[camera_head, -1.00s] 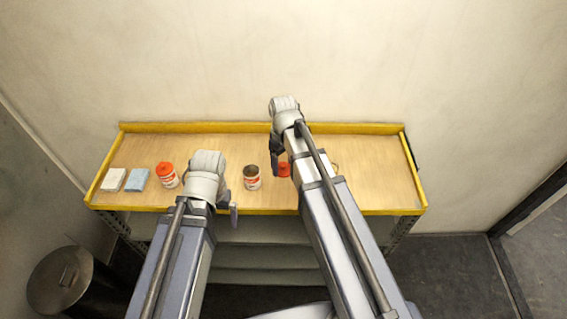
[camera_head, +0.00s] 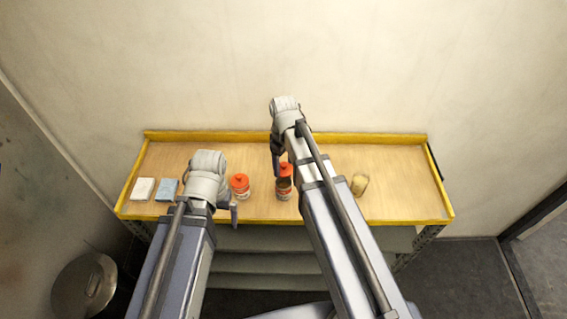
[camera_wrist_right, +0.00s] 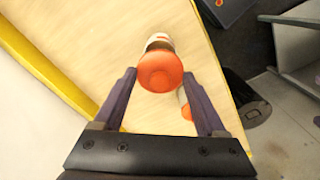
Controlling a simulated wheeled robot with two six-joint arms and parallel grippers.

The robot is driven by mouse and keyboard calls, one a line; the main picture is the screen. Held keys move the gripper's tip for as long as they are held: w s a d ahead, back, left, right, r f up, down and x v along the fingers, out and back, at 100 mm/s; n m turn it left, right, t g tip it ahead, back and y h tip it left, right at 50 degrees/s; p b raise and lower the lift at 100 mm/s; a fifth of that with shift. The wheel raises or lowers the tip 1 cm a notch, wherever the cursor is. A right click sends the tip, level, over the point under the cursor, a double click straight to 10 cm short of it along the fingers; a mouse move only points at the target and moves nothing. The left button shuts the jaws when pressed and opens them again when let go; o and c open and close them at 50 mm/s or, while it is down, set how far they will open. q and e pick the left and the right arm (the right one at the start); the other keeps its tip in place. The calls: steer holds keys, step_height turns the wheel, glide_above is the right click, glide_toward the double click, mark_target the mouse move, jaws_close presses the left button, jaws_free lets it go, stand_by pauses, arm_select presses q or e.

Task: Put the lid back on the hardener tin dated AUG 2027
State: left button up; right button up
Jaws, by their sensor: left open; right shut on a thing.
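My right gripper (camera_head: 277,165) is shut on an orange-red lid (camera_head: 286,169); the lid also shows between its fingertips in the right wrist view (camera_wrist_right: 160,73). An open tin (camera_head: 284,190) with a dark mouth stands on the bench just in front of the lid in the head view. A tin with a pale label (camera_wrist_right: 158,41) shows partly behind the lid in the wrist view. A tin with an orange-red lid on (camera_head: 240,186) stands to the left. My left gripper (camera_head: 227,214) is open and empty, near the bench's front edge. No date is legible.
The yellow-edged bench (camera_head: 390,207) holds a white pad (camera_head: 144,189) and a blue pad (camera_head: 166,189) at the left. A yellowish round item (camera_head: 360,185) stands right of my right arm. The bench's right end is clear. A lidded bin (camera_head: 85,285) stands on the floor at left.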

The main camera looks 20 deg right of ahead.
steer(key=shift+f+b, duration=2.85)
steer(key=shift+f, duration=0.15)
steer(key=shift+f, duration=0.1)
steer(key=o, duration=1.2)
steer(key=shift+o, duration=0.2)
steer(key=shift+r+p, duration=3.45)
steer(key=shift+r, duration=0.1)
jaws_close()
